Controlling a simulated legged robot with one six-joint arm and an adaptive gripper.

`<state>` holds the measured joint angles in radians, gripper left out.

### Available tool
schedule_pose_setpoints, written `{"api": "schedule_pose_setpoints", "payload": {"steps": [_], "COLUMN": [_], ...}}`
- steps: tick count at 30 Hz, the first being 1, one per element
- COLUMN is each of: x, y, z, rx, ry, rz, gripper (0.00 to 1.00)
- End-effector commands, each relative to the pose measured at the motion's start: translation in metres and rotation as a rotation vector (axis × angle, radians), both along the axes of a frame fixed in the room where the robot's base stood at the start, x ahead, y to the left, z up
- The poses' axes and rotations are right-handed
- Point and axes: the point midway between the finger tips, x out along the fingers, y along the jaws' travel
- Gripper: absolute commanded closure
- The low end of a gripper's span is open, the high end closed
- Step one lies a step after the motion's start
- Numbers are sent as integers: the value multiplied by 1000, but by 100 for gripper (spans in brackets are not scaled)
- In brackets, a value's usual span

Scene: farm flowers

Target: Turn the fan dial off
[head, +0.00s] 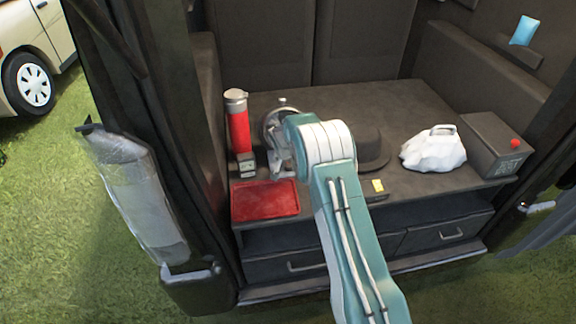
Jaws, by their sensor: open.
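A round grey shape that looks like the fan (269,122) stands on the dark shelf, left of centre. My arm covers much of it. I cannot make out its dial. My gripper (279,164) is at the end of the teal and white arm, in front of the fan's lower part and just above the shelf. It is open, with nothing seen between its fingers. The picture does not show whether it touches the fan.
Left of the fan stand a red flask (238,125) and a small grey device (247,164). A red tray (265,200) lies in front. To the right are a dark hat (371,150), a white bag (433,150) and a box with a red button (490,145).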

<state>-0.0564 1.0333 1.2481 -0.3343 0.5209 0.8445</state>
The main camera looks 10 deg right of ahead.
Motion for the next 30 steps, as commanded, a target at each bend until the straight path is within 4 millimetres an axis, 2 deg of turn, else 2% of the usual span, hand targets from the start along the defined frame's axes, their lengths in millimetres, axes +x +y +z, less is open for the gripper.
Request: {"api": "schedule_pose_setpoints", "payload": {"steps": [1, 6, 17, 18, 20, 21, 22, 23, 30], "x": [2, 9, 11, 11, 11, 11, 11, 11, 11], "y": [-1, -4, -4, -4, -4, -4, -4, -4, -4], "z": [-9, -24, -28, -28, -28, -28, -28, -28, -29], "rx": [0, 0, 1, 1, 1, 1, 1, 1, 1], "ry": [1, 1, 0, 0, 0, 0, 0, 0, -1], "rz": [0, 0, 0, 0, 0, 0, 0, 0, 5], "gripper": [19, 19, 19, 37, 64, 82, 95, 100, 100]}}
